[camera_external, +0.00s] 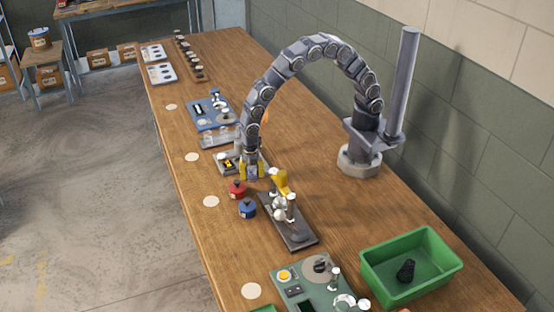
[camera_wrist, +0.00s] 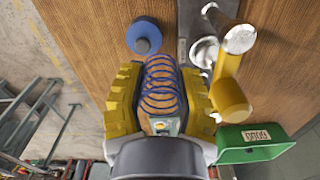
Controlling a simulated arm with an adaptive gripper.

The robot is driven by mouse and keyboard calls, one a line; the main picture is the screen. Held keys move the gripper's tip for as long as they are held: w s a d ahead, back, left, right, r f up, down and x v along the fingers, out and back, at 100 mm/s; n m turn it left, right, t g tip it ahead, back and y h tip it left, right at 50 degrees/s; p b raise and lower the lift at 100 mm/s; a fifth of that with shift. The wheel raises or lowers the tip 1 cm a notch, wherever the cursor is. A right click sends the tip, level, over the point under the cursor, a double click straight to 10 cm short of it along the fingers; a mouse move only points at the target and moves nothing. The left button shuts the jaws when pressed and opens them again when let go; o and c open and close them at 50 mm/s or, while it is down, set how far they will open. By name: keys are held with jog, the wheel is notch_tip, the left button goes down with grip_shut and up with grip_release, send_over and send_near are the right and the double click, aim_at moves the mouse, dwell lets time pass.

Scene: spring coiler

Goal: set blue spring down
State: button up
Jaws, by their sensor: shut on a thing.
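The blue spring (camera_wrist: 160,82) is an open coil of blue wire, seen between the yellow jaws of my gripper (camera_wrist: 163,100) in the wrist view. The jaws are shut on its sides. In the external view my gripper (camera_external: 251,172) points down, low over the wooden bench, just beyond the red and blue pots. The spring cannot be made out there. From these views I cannot tell whether its lower end touches anything.
A blue pot (camera_external: 247,209) and a red pot (camera_external: 236,189) stand close by. A yellow-handled press (camera_external: 283,186) on a dark base stands to the right. A green bin (camera_external: 385,277) stands at front right.

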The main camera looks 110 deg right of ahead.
jog(key=s+d, duration=0.3)
send_over(220, 213)
jog(key=f, duration=0.8)
jog(key=shift+s+f, duration=0.2)
jog(key=shift+f, duration=0.2)
jog(key=shift+w+f, duration=0.2)
jog(key=shift+f, duration=0.15)
jog(key=shift+w+f, duration=0.1)
jog(key=shift+f, duration=1.4)
jog(key=shift+f, duration=0.2)
jog(key=o, duration=0.7)
jog(key=shift+o, duration=0.2)
